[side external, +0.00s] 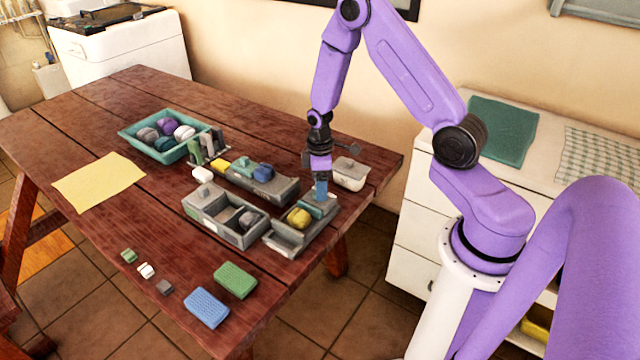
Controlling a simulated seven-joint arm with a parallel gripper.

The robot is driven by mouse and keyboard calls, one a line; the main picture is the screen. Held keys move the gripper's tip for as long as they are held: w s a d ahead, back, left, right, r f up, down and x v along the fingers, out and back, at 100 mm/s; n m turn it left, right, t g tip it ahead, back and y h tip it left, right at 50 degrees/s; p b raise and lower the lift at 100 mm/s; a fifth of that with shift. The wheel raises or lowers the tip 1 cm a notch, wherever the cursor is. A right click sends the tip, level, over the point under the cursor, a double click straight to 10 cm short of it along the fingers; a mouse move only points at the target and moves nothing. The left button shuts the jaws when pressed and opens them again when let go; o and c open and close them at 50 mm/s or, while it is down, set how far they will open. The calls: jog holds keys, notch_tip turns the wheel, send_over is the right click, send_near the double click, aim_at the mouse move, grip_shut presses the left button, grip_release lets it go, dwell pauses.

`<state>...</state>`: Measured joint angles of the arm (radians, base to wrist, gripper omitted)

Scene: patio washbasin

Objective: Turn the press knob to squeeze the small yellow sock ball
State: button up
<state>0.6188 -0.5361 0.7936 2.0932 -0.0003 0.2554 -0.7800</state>
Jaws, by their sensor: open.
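The small yellow sock ball (299,218) sits in a grey press (286,243) near the table's right edge. A teal part (319,207) of this press stands right behind the ball. My gripper (321,194) points down over the back end of the press, at the upper right of the ball. It is open, with nothing seen held in it. The press knob is not clearly seen; my fingers and a blue upright part overlap there, and I cannot tell whether they touch.
A grey divided box (226,229) stands left of the press. Sponges (206,308) lie in front.

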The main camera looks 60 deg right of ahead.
jog(key=shift+f, duration=0.3)
jog(key=c, duration=1.1)
jog(key=shift+o, duration=0.2)
jog(key=m, duration=0.4)
jog(key=shift+m, duration=0.3)
jog(key=m, duration=0.5)
jog(key=shift+a, duration=0.15)
jog(key=m, duration=0.5)
jog(key=shift+m, duration=0.4)
jog(key=shift+o, duration=0.2)
jog(key=shift+m, duration=2.3)
